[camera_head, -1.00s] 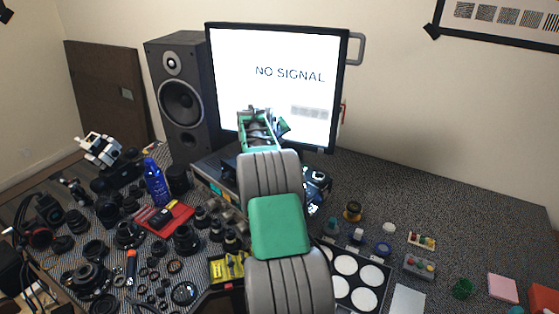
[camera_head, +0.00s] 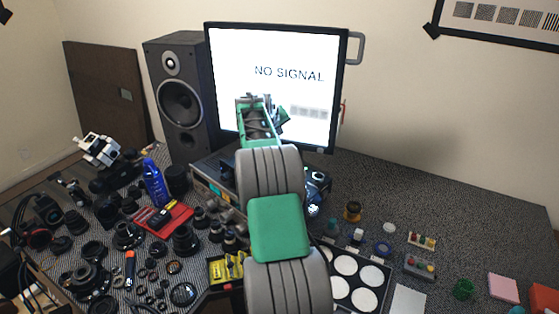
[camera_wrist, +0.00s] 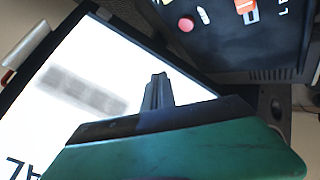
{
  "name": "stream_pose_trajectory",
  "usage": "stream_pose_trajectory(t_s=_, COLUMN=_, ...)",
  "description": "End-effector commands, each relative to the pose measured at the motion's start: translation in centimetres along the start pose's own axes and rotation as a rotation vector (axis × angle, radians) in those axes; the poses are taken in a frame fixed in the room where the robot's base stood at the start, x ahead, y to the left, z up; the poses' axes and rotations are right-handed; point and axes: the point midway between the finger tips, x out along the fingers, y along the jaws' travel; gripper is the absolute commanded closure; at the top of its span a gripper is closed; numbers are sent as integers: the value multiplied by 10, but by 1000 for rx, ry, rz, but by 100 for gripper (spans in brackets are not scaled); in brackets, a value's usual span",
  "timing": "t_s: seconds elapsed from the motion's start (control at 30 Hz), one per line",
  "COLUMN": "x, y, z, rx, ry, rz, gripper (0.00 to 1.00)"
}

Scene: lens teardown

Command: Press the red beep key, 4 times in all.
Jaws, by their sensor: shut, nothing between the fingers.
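In the wrist view, a round red key (camera_wrist: 186,25) shows on the dark face of a device (camera_wrist: 225,50), beside a small white mark and an orange-red part (camera_wrist: 247,10). I cannot read a label on the key. My gripper (camera_wrist: 158,80) is shut and empty; its fingertips are apart from the red key in the picture. In the head view, my gripper (camera_head: 255,99) is raised in front of the monitor, and my arm hides part of the bench below it. The red key cannot be made out in the head view.
The lit monitor (camera_head: 275,60) stands close behind my gripper, with a speaker (camera_head: 180,95) to its left. A boxy instrument (camera_head: 212,188) sits below the monitor. Lens parts crowd the left bench. A grey box with coloured buttons (camera_head: 420,266) lies at right.

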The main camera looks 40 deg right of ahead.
Motion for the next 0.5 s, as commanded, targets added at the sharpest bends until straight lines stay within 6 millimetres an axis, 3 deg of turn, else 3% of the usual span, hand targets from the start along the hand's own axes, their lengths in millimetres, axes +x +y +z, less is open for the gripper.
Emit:
stream_pose_trajectory(t_s=0.23, x=10, y=-7, z=8, rx=0, ry=-1, rz=0, gripper=100)
stream_pose_trajectory(t_s=0.5, x=37, y=-27, z=28, rx=0, ry=-1, rz=-1, gripper=100)
